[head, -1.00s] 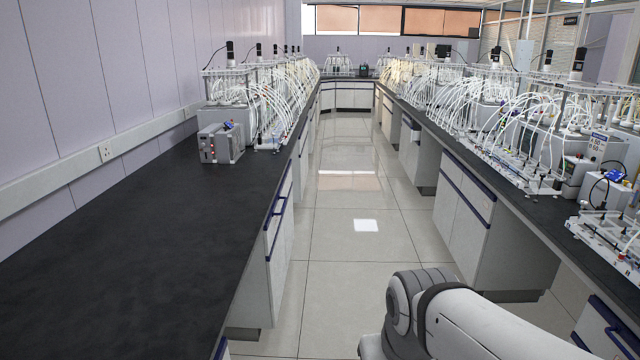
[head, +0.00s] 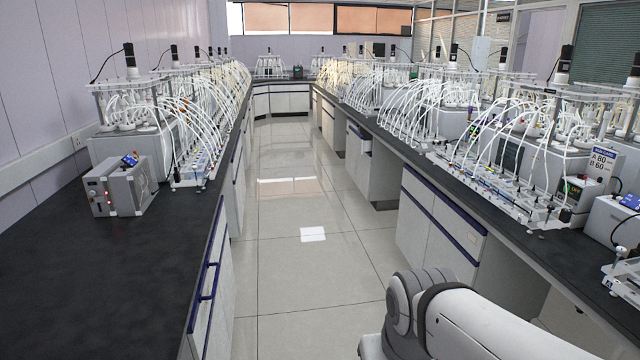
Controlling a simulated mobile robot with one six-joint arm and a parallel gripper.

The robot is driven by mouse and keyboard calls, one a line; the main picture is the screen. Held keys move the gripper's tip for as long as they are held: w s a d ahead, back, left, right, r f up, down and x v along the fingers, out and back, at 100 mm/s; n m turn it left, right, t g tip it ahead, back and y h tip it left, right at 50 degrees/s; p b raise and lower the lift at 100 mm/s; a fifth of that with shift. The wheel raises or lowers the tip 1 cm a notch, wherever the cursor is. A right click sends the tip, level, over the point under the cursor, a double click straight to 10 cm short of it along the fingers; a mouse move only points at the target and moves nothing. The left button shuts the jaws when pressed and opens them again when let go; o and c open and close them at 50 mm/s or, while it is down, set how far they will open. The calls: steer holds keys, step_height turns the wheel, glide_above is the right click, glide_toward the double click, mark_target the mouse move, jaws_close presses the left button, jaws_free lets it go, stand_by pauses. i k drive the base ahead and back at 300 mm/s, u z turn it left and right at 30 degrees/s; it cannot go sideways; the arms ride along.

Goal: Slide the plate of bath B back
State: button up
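Several water baths with bottles, stirrer motors and white tubes stand on both benches. The nearest left bath (head: 140,130) has a grey control box (head: 120,187) in front of it. The nearest right bath (head: 540,165) stands beside a small sign (head: 600,163) reading "A 80, B 60". I cannot tell which bath is B, and no sliding plate can be made out from here. My gripper is out of view; only part of my arm shows at the bottom right.
A tiled aisle (head: 285,270) runs clear between the left bench (head: 80,275) and the right bench (head: 395,150). The front of the left bench top is bare. Blue drawer handles line the cabinets. A cross bench closes the far end.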

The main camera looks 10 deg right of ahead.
mark_target(561, 77)
steer(key=z, duration=0.4)
steer(key=i, duration=1.65)
steer(key=z, duration=0.85)
steer(key=i, duration=1.7)
steer(key=z, duration=0.45)
